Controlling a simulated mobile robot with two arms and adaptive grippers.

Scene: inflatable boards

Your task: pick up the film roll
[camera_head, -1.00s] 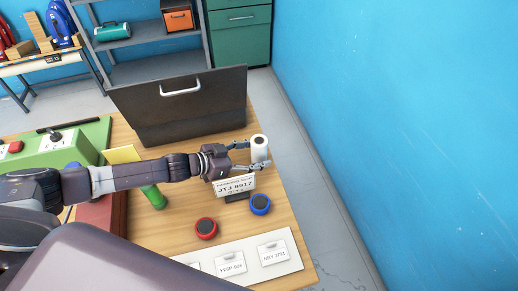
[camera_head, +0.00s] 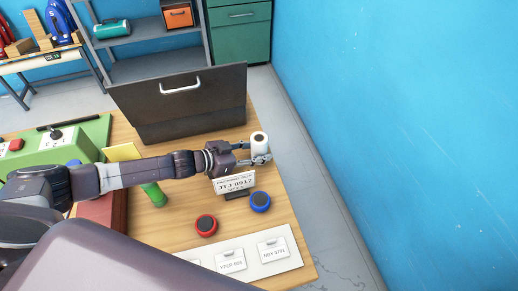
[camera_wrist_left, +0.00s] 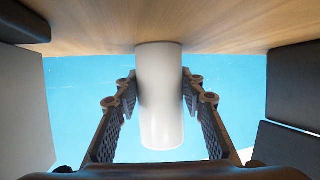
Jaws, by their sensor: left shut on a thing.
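The film roll (camera_head: 259,142) is a white cylinder with a dark hole in its top end. It stands upright near the right edge of the wooden table (camera_head: 285,210). My left gripper (camera_head: 256,152) reaches it from the left and is shut on it. In the left wrist view the roll (camera_wrist_left: 160,95) sits between the two fingers of my left gripper (camera_wrist_left: 160,112). I cannot tell whether the roll touches the table. My right gripper is not in view.
A sign card (camera_head: 234,182) stands just below the gripper. A blue round item (camera_head: 260,202) and a red one (camera_head: 206,225) lie nearer. An open dark case (camera_head: 190,105) stands behind. A white sheet with labels (camera_head: 251,259) lies at the front. The floor beyond the table's right edge is clear.

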